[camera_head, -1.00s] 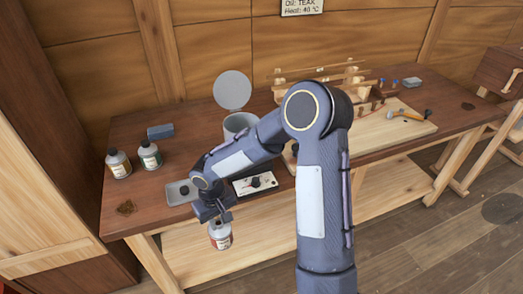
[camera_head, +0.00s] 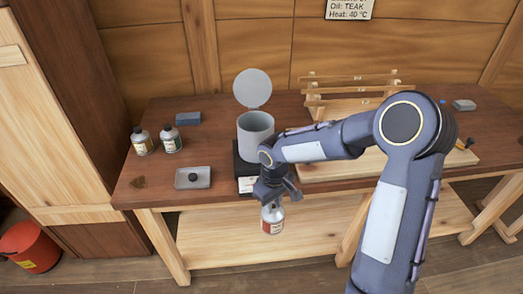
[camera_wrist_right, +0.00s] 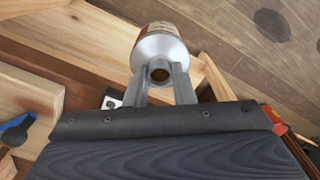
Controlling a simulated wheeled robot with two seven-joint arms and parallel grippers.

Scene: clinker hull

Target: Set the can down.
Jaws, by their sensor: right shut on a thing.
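The can (camera_head: 272,220) is a small silvery can with a narrow neck and a red-and-white label. My right gripper (camera_head: 271,198) is shut on its neck and holds it upright in front of the bench's front edge, below the level of the top. In the right wrist view the can (camera_wrist_right: 160,45) sits between the two fingers of the gripper (camera_wrist_right: 162,80), its neck opening uncovered. The bench top (camera_head: 225,203) is dark wood. My left gripper is not in view.
A grey tray (camera_head: 201,178) with a dark knob lies near the front edge. A grey pot (camera_head: 256,124) with a raised lid (camera_head: 253,88) stands behind the gripper. A red bucket (camera_head: 29,246) is on the floor.

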